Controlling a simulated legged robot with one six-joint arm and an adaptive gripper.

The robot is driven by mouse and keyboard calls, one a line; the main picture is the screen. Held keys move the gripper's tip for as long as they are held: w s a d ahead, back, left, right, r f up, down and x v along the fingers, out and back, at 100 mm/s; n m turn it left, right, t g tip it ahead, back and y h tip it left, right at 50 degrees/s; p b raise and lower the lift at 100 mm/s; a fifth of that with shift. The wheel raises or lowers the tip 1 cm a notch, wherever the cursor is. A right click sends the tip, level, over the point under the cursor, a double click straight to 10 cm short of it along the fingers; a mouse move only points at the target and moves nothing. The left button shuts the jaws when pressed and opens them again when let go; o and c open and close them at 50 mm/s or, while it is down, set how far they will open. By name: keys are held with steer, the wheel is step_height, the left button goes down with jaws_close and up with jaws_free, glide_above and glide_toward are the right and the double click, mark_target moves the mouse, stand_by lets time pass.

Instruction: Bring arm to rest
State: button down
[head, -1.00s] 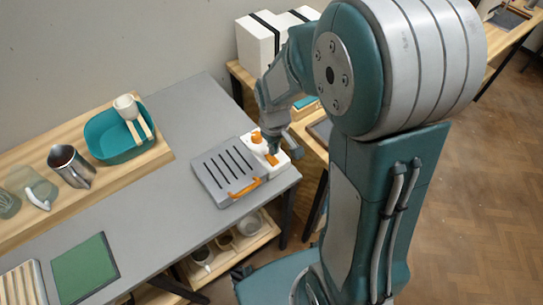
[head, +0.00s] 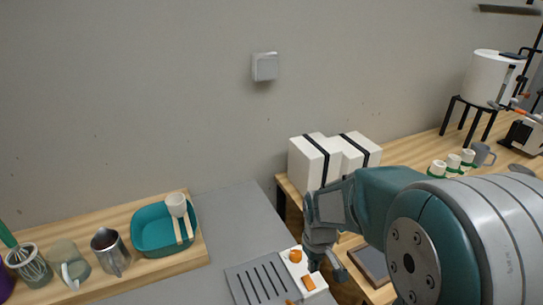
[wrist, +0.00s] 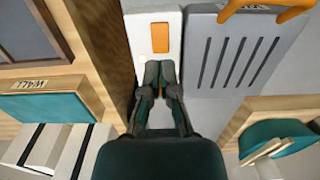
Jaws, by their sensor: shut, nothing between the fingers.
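My gripper (head: 318,262) is over the right side of the grey worktop in the head view, by a white panel. The wrist view shows my gripper (wrist: 160,75) with its two fingers together and nothing between them. The fingertips overlap the white panel (wrist: 140,35) in that view, just below its orange rectangular switch (wrist: 160,37). Whether they touch the panel cannot be told. My arm reaches in from the lower right of the head view, bent low toward the worktop.
A grey slotted plate (head: 255,283) adjoins the panel, which bears an orange knob (head: 296,256). A teal basin (head: 150,232) and a metal pitcher (head: 108,250) stand on the wooden shelf at left. White boxes (head: 312,165) stand behind my arm. The wall (head: 200,90) rises behind.

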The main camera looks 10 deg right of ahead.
steer(key=s+r+m+t, duration=0.3)
steer(key=s+r+t, duration=0.2)
steer(key=s+r, duration=0.9)
step_height(320, 180, up, 2)
steer(key=shift+s+r+m+t, duration=0.2)
steer(key=shift+s+m+t, duration=0.05)
steer(key=shift+m+t, duration=0.05)
